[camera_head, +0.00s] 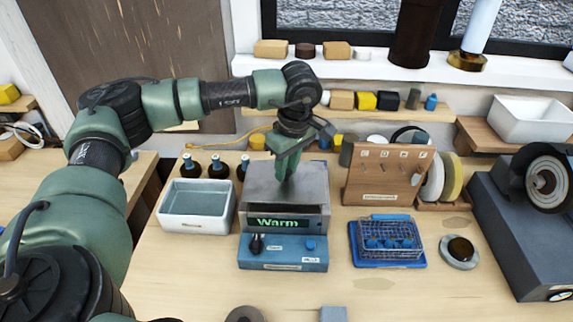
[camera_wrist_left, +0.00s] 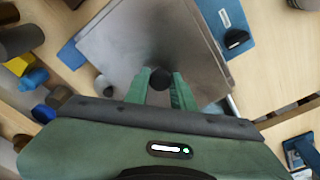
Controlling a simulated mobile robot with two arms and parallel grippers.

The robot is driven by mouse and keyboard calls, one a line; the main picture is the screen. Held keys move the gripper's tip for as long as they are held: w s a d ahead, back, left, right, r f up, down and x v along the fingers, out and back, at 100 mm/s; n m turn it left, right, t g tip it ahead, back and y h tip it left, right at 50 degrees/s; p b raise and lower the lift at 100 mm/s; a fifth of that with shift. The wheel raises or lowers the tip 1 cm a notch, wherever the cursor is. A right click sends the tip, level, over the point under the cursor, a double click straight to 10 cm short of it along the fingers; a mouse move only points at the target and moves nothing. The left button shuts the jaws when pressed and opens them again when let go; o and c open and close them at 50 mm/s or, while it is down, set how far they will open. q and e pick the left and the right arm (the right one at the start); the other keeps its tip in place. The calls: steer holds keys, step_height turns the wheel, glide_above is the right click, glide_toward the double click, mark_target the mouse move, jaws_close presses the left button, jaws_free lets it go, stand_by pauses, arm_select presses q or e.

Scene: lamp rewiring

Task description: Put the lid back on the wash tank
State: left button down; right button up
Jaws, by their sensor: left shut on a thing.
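The wash tank (camera_head: 255,221) is a grey metal box on the bench with a green "Warm" display, behind a blue control box (camera_head: 283,254). Its lid (camera_head: 315,178) is a flat grey metal plate over the tank's top; it fills the middle of the left wrist view (camera_wrist_left: 130,45). My left gripper (camera_head: 286,177) points down at the middle of the lid. Its green fingers (camera_wrist_left: 160,90) are shut on the lid's dark round knob (camera_wrist_left: 160,78). I cannot tell whether the lid rests fully on the rim. The tank's inside is hidden. My right gripper is not in view.
A white tray of liquid (camera_head: 196,222) stands close left of the tank, with dark bottles (camera_head: 191,165) behind it. To the right are a wooden hook board (camera_head: 375,178), a wire basket on a blue tray (camera_head: 388,240) and a grinder (camera_head: 520,225). The bench front is mostly clear.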

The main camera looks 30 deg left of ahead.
arm_select(q)
steer(key=shift+f+b, duration=0.5)
steer(key=shift+f, duration=0.3)
steer(key=shift+f, duration=0.25)
steer(key=c, duration=1.1)
jaws_free()
